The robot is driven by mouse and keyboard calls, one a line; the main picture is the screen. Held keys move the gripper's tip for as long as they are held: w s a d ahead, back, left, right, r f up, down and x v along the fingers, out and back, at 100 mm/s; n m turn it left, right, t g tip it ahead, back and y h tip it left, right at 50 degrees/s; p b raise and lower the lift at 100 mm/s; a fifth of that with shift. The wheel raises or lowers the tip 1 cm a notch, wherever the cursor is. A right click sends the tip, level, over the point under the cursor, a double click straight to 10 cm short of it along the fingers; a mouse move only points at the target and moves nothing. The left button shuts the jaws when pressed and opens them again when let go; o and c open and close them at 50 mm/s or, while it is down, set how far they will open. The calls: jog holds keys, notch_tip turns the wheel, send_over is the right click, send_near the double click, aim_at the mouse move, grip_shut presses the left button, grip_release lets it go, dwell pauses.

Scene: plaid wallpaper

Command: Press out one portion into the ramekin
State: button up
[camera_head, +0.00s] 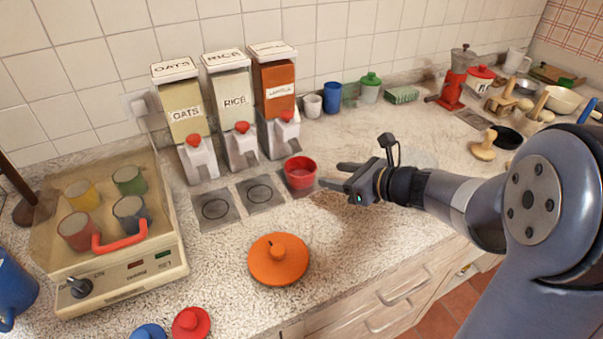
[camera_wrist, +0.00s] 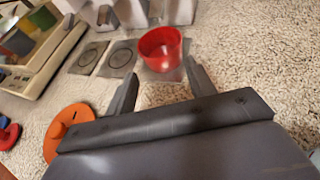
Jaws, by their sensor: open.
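The red ramekin (camera_head: 300,172) stands on the counter in front of the lentil dispenser (camera_head: 275,90), on the rightmost of the dark square mats; it also shows ahead of my fingers in the wrist view (camera_wrist: 161,48). The dispenser has orange contents and a red knob (camera_head: 287,115) above its grey spout. The rice (camera_head: 232,98) and oats (camera_head: 183,110) dispensers stand to its left, each with a red knob. My gripper (camera_head: 333,175) is open and empty, just right of the ramekin, its fingers pointing towards it. In the wrist view the gripper (camera_wrist: 158,82) has nothing between its fingers.
An orange lid (camera_head: 278,260) lies on the counter in front of the mats. A clear-covered appliance (camera_head: 110,230) with several cups stands at left. A white cup (camera_head: 312,105) and blue cup (camera_head: 333,98) stand behind the ramekin. A red grinder (camera_head: 453,90) stands farther right.

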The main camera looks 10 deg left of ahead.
grip_shut()
dwell(0.3)
dwell(0.7)
